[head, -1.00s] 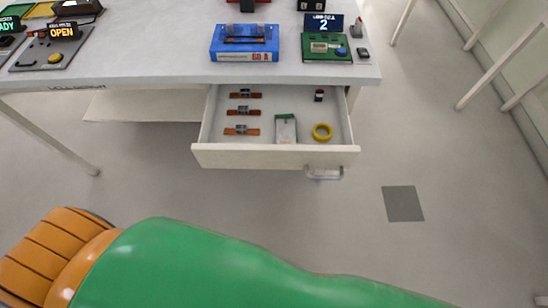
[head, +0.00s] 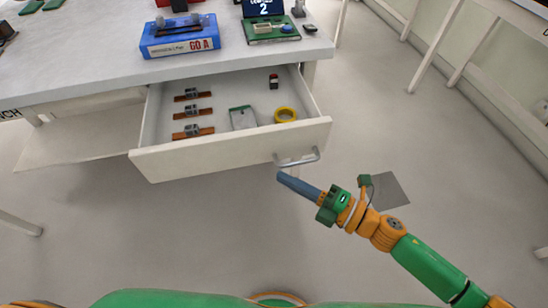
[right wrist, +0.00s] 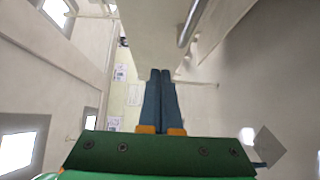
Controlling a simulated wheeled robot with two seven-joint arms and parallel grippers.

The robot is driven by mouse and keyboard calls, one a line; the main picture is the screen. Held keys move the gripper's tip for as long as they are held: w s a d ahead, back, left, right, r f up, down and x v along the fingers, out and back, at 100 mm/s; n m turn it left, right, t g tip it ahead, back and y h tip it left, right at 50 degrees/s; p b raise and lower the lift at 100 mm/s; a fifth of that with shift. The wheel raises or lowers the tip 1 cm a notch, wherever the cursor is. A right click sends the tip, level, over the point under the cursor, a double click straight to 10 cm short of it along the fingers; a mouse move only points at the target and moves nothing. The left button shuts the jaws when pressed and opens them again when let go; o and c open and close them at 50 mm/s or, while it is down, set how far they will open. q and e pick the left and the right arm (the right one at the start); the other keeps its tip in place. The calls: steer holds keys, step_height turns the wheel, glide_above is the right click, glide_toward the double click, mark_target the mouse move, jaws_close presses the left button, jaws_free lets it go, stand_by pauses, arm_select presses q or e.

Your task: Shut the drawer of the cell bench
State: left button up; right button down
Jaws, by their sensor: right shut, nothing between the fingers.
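The drawer (head: 230,146) of the cell bench (head: 80,75) stands pulled out. Its grey bar handle (head: 298,160) is on the right part of its front panel. Inside lie several copper-coloured strips with clips (head: 193,112), a grey-green box (head: 243,118), a yellow ring (head: 285,114) and a small dark item (head: 274,81). My right gripper (head: 281,176) is shut and empty, its fingertips just below the drawer front near the handle. In the right wrist view the shut fingers (right wrist: 160,75) point along the pale drawer front, with the handle (right wrist: 188,22) above right. My left gripper is not in view.
On the bench top are a blue case (head: 180,36) and a green board with a display (head: 270,28). Open floor lies in front of the drawer and to its right. A dark floor square (head: 388,190) lies beyond my right wrist.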

mark_target(259, 152)
steer(key=w+a, duration=0.1)
steer(key=w, duration=0.1)
steer(key=w+a, duration=0.2)
steer(key=shift+w+a, duration=0.15)
steer(key=shift+w, duration=0.1)
steer(key=shift+w+a, duration=0.1)
steer(key=shift+w, duration=0.3)
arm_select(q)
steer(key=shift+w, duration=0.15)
